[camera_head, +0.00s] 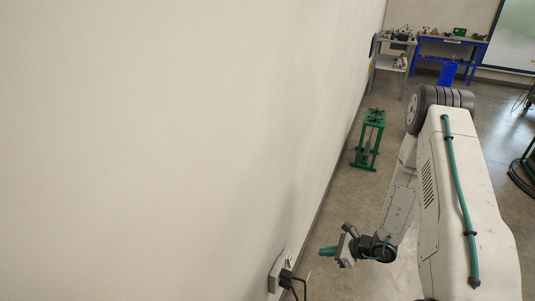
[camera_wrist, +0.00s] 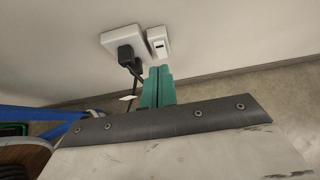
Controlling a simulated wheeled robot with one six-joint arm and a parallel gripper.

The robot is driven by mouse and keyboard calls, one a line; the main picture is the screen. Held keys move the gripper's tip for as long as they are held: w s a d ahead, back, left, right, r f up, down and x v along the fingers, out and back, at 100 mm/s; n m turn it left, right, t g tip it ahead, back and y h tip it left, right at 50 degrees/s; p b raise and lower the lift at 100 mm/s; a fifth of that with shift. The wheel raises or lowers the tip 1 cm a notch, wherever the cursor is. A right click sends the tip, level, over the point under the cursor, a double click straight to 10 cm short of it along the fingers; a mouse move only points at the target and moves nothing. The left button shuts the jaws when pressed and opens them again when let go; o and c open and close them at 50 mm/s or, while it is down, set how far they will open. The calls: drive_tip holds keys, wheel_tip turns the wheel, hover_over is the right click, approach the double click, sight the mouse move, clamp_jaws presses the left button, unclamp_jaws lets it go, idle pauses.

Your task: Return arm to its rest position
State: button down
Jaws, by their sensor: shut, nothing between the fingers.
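My gripper (camera_head: 325,252) is at the lower middle of the head view, close to the wall. Its green fingers point left toward the wall. In the wrist view the green fingers (camera_wrist: 159,80) stand side by side, shut, with nothing between them. My arm is bent, with the white and grey links reaching back up to the right in the head view. The gripper is apart from the wall outlet as far as the head view shows.
A wall outlet (camera_head: 275,271) with a black plug (camera_head: 286,279) and cord is just left of the gripper; the plug (camera_wrist: 127,54) also shows in the wrist view. A green stand (camera_head: 369,140), a grey table (camera_head: 391,55) and a blue workbench (camera_head: 452,41) stand farther back.

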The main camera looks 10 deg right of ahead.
drive_tip(key=s+a+r+n+g+y, duration=0.1)
drive_tip(key=s+a+r+n+g, duration=0.15)
drive_tip(key=r+n, duration=0.4)
drive_tip(key=s+a+r+n+g, duration=0.2)
drive_tip(key=s+r+n+g, duration=0.15)
drive_tip(key=r, duration=0.55)
drive_tip(key=s+a+r+n+g+y, duration=0.1)
drive_tip(key=s+a+r+n+g, duration=0.25)
drive_tip(key=r, duration=0.45)
drive_tip(key=s+r+n+t+h, duration=0.2)
drive_tip(key=s+r+n+h, duration=0.3)
drive_tip(key=s+r, duration=0.3)
drive_tip(key=s+r+n+t+h, duration=0.2)
drive_tip(key=s+r+n+h, duration=0.3)
drive_tip(key=r, duration=1.1)
drive_tip(key=shift+s+d+r+n, duration=0.45)
drive_tip(key=shift+s+n, duration=0.6)
drive_tip(key=shift+s, duration=0.35)
drive_tip(key=shift+t, duration=0.25)
